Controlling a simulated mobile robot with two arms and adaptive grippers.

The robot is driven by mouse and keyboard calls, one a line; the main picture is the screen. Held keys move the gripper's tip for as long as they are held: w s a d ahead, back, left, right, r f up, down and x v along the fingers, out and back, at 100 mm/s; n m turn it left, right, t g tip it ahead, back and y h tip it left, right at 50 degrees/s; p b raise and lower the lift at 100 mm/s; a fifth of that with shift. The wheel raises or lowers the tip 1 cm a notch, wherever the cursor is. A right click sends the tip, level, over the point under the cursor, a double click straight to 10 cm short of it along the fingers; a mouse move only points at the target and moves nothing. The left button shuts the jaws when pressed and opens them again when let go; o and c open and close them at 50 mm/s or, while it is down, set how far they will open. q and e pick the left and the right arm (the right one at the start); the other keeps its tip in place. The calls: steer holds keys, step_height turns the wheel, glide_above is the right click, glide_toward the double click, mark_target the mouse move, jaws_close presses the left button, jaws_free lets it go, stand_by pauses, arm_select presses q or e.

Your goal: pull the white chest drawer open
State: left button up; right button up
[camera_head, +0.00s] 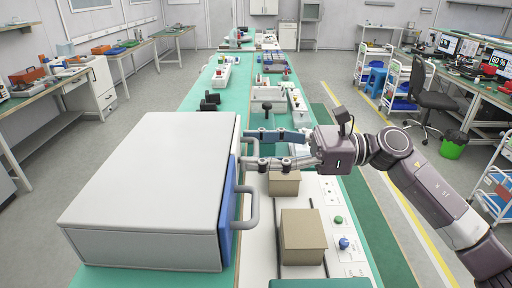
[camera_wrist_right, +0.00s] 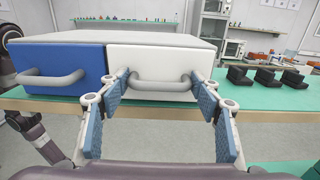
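The chest (camera_head: 150,180) is a large pale box on the green bench at the left of the head view. In the right wrist view its front has a blue drawer (camera_wrist_right: 60,58) on the left and a white drawer (camera_wrist_right: 150,62) on the right, each with a grey handle. The white drawer looks closed. My right gripper (camera_head: 256,150) is in front of the white drawer. In the right wrist view its fingers are spread, with one tip at each side of the white drawer's handle (camera_wrist_right: 162,86). Contact with the handle cannot be told. My left gripper is not in view.
Two brown boxes (camera_head: 302,237) (camera_head: 284,183) stand on a pale panel beside the chest, below and near my right arm. Several black items (camera_wrist_right: 240,73) sit on the bench right of the chest in the wrist view. An aisle lies right of the bench.

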steer(key=c, duration=0.6)
arm_select(q)
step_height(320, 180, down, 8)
steer(key=b, duration=0.8)
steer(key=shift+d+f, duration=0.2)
arm_select(e)
steer(key=d, duration=1.2)
steer(key=shift+d+r, duration=0.15)
steer(key=shift+d, duration=0.1)
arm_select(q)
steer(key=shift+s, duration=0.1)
arm_select(e)
steer(key=shift+w, duration=0.1)
steer(key=o, duration=1.3)
steer(key=shift+o, duration=0.4)
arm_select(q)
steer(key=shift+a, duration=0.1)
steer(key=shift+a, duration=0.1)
